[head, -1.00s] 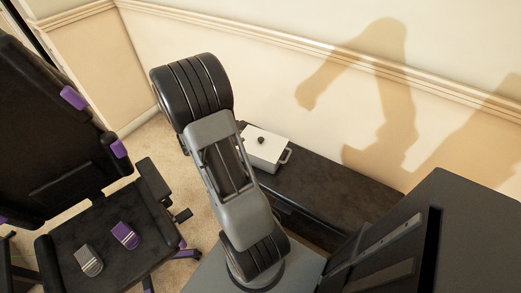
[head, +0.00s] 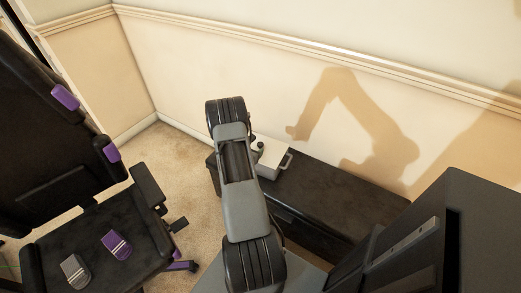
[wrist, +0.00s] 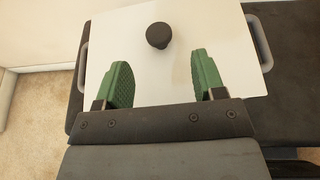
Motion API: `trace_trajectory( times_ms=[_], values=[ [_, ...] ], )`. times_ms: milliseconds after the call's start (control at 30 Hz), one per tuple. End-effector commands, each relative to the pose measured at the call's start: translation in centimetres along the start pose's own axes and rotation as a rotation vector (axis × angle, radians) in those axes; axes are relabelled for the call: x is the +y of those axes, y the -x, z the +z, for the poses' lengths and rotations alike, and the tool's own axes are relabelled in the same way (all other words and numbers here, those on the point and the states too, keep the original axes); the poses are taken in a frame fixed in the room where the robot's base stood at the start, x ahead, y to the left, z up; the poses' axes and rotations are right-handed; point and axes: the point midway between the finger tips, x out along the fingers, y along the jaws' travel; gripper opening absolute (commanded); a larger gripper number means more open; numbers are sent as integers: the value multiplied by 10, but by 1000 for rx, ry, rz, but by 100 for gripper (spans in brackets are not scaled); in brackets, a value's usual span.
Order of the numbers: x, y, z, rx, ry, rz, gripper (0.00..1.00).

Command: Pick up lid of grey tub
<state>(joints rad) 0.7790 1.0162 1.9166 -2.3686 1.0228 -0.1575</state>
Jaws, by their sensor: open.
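The tub's flat, pale lid (wrist: 205,30) has a round dark knob (wrist: 159,36) and fills much of the wrist view. The tub (head: 271,161) stands on a dark low bench, and my arm hides part of it in the head view. A grey side handle (wrist: 259,42) shows at its right. My gripper (wrist: 160,80) is open, its two green fingers apart over the lid. The knob appears beyond the fingertips and between them in the picture, with nothing held. My gripper is hidden behind my arm in the head view.
The dark bench (head: 335,205) runs along the wall, with clear top to the right of the tub. A black chair (head: 95,235) with purple and grey items on its seat stands at the left. A dark panel (head: 465,235) stands at the right.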

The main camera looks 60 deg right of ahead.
Motion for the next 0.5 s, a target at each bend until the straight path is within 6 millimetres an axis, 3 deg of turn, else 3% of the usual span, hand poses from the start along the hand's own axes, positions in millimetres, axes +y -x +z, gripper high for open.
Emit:
trace_trajectory(
  times_ms=[267, 500],
  values=[
    [0, -17, -1, 0, 0, -1, 63],
    [1, -49, -1, -1, -1, -1, 63]
  ],
)
